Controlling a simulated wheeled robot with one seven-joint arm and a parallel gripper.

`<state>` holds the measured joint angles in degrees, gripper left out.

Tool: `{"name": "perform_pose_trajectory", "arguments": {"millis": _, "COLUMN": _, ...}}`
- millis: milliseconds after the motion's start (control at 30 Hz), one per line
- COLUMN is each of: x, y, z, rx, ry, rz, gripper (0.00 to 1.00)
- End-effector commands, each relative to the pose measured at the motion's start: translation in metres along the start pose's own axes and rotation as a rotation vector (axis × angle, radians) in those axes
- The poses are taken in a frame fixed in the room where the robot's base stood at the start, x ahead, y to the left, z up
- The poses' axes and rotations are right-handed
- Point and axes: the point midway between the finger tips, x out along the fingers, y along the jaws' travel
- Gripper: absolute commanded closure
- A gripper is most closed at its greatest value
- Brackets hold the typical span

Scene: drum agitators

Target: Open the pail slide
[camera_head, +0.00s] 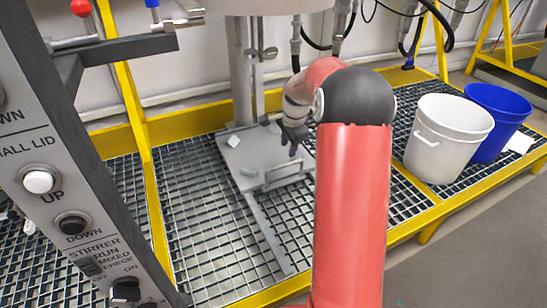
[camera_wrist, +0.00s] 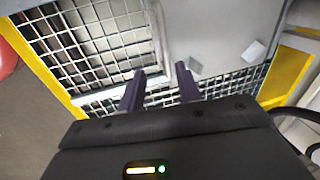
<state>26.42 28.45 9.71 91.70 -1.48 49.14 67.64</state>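The pail slide looks to be the grey metal plate (camera_head: 240,150) at the foot of the agitator column, with a framed front piece (camera_head: 285,174) on its near side. The plate also fills the upper right of the wrist view (camera_wrist: 220,28), with small angled blocks on it. My gripper (camera_head: 292,148) is above the plate's near right part, and my arm hides some of that area. In the wrist view my gripper's two dark fingers (camera_wrist: 161,78) are apart, with nothing seen held between them. The plate's edge lies just beyond the fingertips; I cannot tell whether they touch it.
A long flat rail (camera_head: 268,235) runs from the plate over the grating toward the front. A white pail (camera_head: 445,140) and a blue pail (camera_head: 502,115) stand at right. A control panel (camera_head: 75,215) is close at left. Yellow beams (camera_head: 150,190) border the grating.

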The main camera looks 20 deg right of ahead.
Motion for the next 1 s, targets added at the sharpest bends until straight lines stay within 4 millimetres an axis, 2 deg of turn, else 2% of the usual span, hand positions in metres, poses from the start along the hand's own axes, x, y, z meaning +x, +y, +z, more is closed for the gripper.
{"name": "perform_pose_trajectory", "arguments": {"millis": 33, "x": 0.011, "y": -0.001, "z": -0.005, "rx": 0.027, "ry": -0.005, "rz": 0.003, "gripper": 0.66}}
{"name": "perform_pose_trajectory", "arguments": {"millis": 133, "x": 0.020, "y": -0.003, "z": -0.010, "rx": 0.055, "ry": -0.009, "rz": 0.005, "gripper": 0.66}}
{"name": "perform_pose_trajectory", "arguments": {"millis": 267, "x": 0.035, "y": -0.002, "z": -0.009, "rx": 0.058, "ry": -0.010, "rz": 0.007, "gripper": 0.66}}
{"name": "perform_pose_trajectory", "arguments": {"millis": 600, "x": 0.085, "y": -0.002, "z": -0.008, "rx": 0.055, "ry": -0.011, "rz": 0.007, "gripper": 0.66}}
{"name": "perform_pose_trajectory", "arguments": {"millis": 767, "x": 0.094, "y": -0.002, "z": -0.008, "rx": 0.054, "ry": -0.009, "rz": 0.005, "gripper": 0.66}}
{"name": "perform_pose_trajectory", "arguments": {"millis": 1000, "x": 0.095, "y": -0.002, "z": -0.008, "rx": 0.054, "ry": -0.009, "rz": 0.005, "gripper": 0.66}}
